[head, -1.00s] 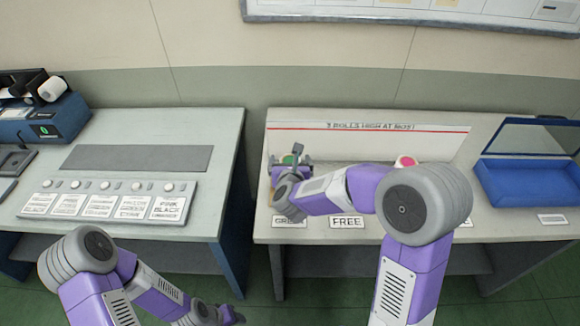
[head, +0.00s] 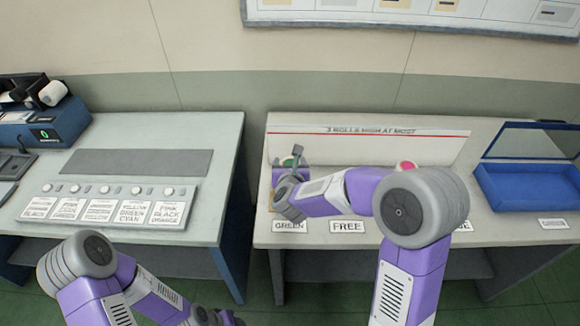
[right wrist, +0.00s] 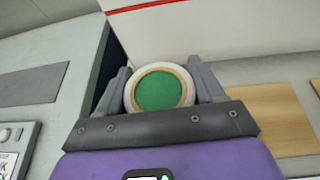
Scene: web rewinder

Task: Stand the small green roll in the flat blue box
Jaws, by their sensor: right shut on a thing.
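The small green roll (right wrist: 160,90) shows in the right wrist view with its round end towards the camera, a green centre inside a tan ring and a pale rim. My right gripper (right wrist: 162,88) is shut on it, one finger on each side. In the head view the green roll (head: 288,161) is mostly hidden behind my right gripper (head: 289,168), above the GREEN label. The flat blue box (head: 530,187) is at the right end of the right table with its lid open. My left gripper (head: 232,319) is at the bottom edge, too cut off to judge.
A pink-ended roll (head: 405,166) stands behind my right arm. The left table (head: 220,150) holds a button panel (head: 105,205) and a blue machine (head: 45,118).

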